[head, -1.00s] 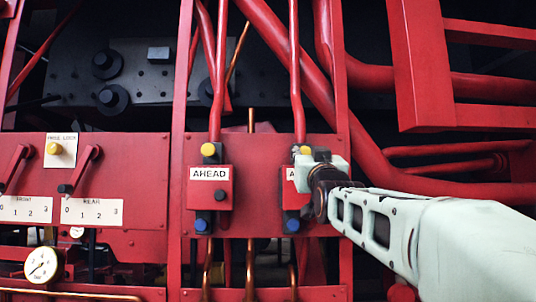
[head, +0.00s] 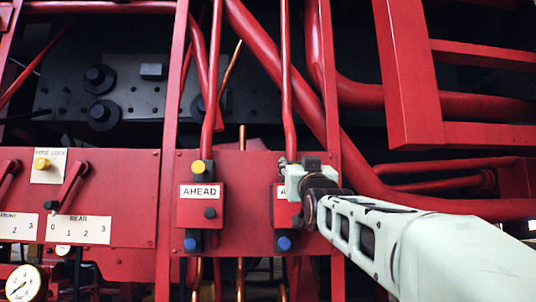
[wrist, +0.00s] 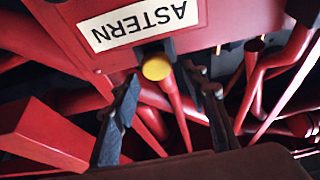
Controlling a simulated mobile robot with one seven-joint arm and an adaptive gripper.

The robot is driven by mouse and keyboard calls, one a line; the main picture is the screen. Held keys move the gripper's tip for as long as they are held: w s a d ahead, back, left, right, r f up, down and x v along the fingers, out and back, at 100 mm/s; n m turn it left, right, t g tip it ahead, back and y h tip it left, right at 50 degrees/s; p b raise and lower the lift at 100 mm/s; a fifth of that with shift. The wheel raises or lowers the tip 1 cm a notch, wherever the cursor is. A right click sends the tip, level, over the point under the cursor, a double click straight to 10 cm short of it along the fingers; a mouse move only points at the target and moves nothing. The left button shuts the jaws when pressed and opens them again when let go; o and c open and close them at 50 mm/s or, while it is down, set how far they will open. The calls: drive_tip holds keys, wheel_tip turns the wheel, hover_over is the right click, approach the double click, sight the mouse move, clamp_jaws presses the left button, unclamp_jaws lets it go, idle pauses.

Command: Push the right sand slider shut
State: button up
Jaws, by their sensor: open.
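The right sand slider box (head: 278,209) is red with a partly covered white label; the wrist view, upside down, reads ASTERN on the label (wrist: 138,22). A blue knob (head: 284,243) sticks out of its lower end. Its yellow knob (wrist: 156,69) at the other end shows in the wrist view and is hidden in the head view by my gripper (head: 297,168). My gripper is open, at the upper end of the box. In the wrist view its two fingers (wrist: 164,82) stand either side of the yellow knob, with gaps visible; contact cannot be told.
The left slider box, labelled AHEAD (head: 186,214), stands close by with a yellow knob (head: 201,167) on top. A red pipe (head: 287,80) rises above the right box. A thick diagonal pipe (head: 365,175) runs behind my arm. Levers (head: 68,187) are at far left.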

wheel_tip(320, 180, up, 8)
drive_tip(key=shift+r, duration=0.2)
idle(0.3)
drive_tip(key=shift+f, duration=0.1)
idle(0.4)
